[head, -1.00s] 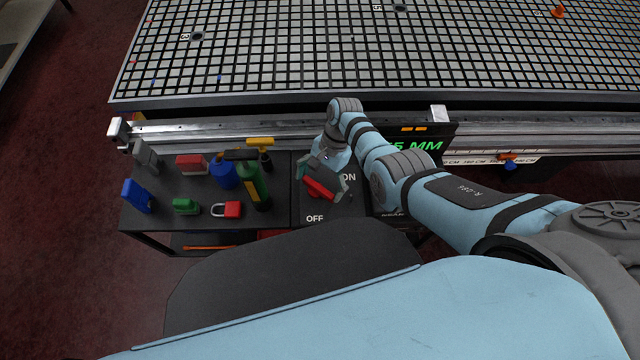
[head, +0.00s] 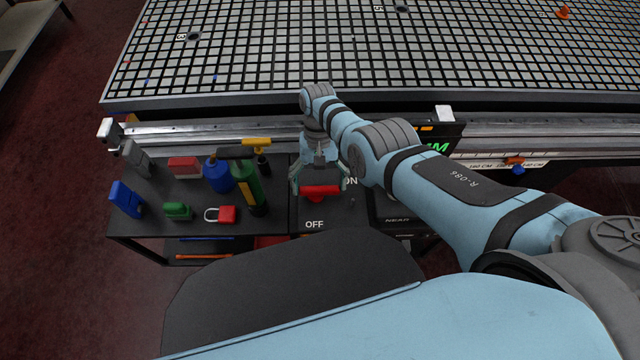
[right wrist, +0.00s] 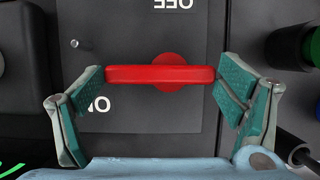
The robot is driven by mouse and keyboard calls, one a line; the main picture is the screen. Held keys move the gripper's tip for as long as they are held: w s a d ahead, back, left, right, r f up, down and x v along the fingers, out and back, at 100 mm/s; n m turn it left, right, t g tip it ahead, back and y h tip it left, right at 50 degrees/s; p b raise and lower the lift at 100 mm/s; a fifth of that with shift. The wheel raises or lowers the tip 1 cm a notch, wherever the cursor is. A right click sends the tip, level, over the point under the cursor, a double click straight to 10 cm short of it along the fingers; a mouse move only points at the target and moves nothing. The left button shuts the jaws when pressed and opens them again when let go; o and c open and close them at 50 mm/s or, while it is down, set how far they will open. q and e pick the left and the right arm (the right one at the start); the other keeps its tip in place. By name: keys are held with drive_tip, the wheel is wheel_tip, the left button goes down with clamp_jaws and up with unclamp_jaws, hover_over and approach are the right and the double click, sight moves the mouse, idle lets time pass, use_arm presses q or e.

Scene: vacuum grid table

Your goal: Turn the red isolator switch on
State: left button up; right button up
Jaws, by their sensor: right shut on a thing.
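The red isolator switch (head: 320,191) has a bar handle on a dark panel (head: 332,217), with ON at its upper right and OFF below it. My right gripper (head: 321,185) is over the switch, one finger at each end of the bar. In the right wrist view the red bar (right wrist: 135,75) lies level across the picture, both ends touching the teal finger pads, and the gripper (right wrist: 160,80) is shut on it. There, OFF is above the bar and ON below its left part. My left gripper is not in view.

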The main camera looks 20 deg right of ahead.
idle(0.4)
drive_tip(key=o, duration=1)
drive_tip(key=shift+c, duration=0.2)
drive_tip(key=shift+w+r, duration=0.15)
drive_tip(key=shift+r, duration=0.15)
drive_tip(key=v, duration=1.1)
drive_tip(key=shift+r, duration=0.2)
